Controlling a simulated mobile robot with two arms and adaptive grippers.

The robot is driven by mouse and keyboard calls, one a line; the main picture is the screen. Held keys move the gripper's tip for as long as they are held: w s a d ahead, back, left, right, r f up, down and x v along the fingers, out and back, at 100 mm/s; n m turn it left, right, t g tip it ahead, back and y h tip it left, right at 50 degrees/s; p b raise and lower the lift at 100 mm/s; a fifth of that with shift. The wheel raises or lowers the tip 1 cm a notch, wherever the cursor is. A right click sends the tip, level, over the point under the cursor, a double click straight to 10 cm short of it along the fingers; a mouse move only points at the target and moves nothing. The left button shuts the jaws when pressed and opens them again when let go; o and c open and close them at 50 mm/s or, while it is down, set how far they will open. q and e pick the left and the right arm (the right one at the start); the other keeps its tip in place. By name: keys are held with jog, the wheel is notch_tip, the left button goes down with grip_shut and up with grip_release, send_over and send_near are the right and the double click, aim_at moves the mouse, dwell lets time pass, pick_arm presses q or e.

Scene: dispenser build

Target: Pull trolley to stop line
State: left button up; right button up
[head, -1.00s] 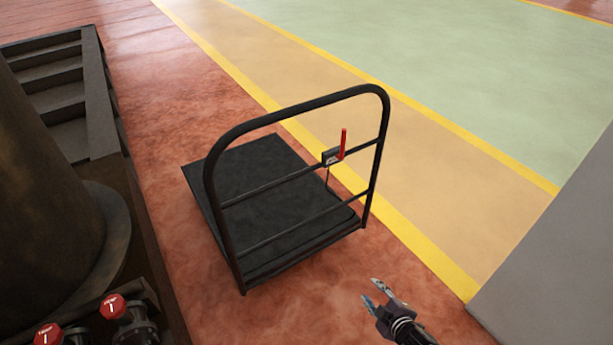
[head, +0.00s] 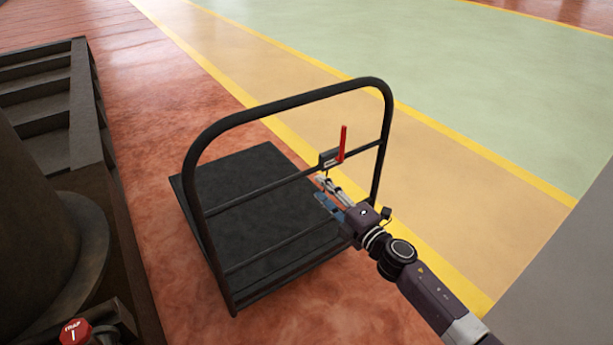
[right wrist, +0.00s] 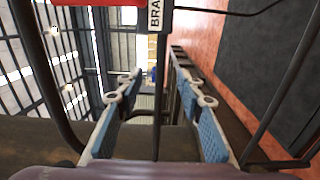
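The trolley has a black flat deck (head: 245,190) and a black tubular handle frame (head: 290,97) with crossbars. A small brake box (head: 329,158) with an upright red lever (head: 342,143) sits on the upper crossbar. My right gripper (head: 321,188) is open just below the brake box, at the near side of the handle frame. In the right wrist view the red lever (right wrist: 85,3) and a label starting "BRA" (right wrist: 155,15) are above the blue-padded fingers. A thin dark rod (right wrist: 157,90) shows between them; contact cannot be told. My left gripper is out of view. No floor line is marked as the stop line.
Yellow lines (head: 440,118) border a tan lane (head: 420,150) and a green floor area (head: 480,90) on the right. A dark metal structure (head: 95,165) stands close on the left, with a red valve handle (head: 75,332). A grey surface (head: 560,275) fills the lower right.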

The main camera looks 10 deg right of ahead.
aim_at(304, 172)
jog(key=b+x, duration=0.2)
jog(key=x, duration=0.7)
jog(key=shift+w+f, duration=0.15)
jog(key=shift+w, duration=0.1)
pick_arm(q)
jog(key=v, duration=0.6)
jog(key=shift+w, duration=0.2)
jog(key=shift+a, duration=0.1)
pick_arm(e)
grip_shut()
